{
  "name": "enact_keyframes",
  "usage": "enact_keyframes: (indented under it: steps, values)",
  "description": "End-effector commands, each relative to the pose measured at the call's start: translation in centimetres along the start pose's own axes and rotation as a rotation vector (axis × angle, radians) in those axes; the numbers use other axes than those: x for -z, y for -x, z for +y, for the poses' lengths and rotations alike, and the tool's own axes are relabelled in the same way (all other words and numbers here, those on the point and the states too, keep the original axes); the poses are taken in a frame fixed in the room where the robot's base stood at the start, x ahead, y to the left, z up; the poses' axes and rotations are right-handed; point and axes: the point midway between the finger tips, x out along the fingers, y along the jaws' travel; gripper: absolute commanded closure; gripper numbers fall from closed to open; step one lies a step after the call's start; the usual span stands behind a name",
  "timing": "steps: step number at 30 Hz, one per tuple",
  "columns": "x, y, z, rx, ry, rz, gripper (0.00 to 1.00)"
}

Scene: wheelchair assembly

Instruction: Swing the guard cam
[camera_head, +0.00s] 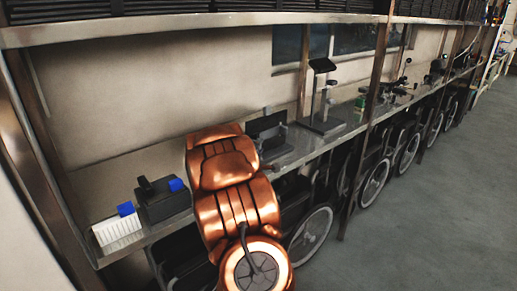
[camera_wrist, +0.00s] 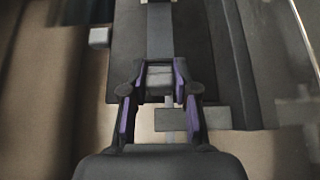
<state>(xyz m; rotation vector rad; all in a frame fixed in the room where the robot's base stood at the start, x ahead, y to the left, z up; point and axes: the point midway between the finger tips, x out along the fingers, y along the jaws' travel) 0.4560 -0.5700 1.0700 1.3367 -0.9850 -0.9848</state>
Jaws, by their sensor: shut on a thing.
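In the wrist view, my gripper (camera_wrist: 159,82) is shut on a small grey block, which I take to be the guard cam (camera_wrist: 158,73). The block sits between the two fingertips with their purple pads. A grey bar (camera_wrist: 160,32) runs away from it over a dark flat plate (camera_wrist: 196,50). A grey rectangular piece (camera_wrist: 184,119) lies below the fingers, partly covered by them. In the head view my copper arm hides the gripper and the cam. A dark fixture with an upright plate (camera_head: 266,126) stands on the shelf just right of my arm.
A black box fixture (camera_head: 160,204) with a blue part and a white rack (camera_head: 117,230) stand on the shelf at left. A tall stand (camera_head: 321,106) is farther right. Wheelchairs (camera_head: 310,236) line the space under the shelf. The floor (camera_head: 425,200) at right is clear.

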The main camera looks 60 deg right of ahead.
Motion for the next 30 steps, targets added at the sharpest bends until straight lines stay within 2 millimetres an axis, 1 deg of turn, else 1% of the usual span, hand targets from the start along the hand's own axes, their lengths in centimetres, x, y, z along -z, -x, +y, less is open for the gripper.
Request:
enact_keyframes:
  steps: [5, 11, 30]
  values:
    - [-0.3, -0.2, -0.3, 0.000, 0.001, 0.029, 1.00]
    - [-0.6, -0.5, -0.3, -0.003, 0.003, 0.108, 1.00]
    - [-1.5, -2.4, -0.2, 0.007, 0.003, 0.496, 1.00]
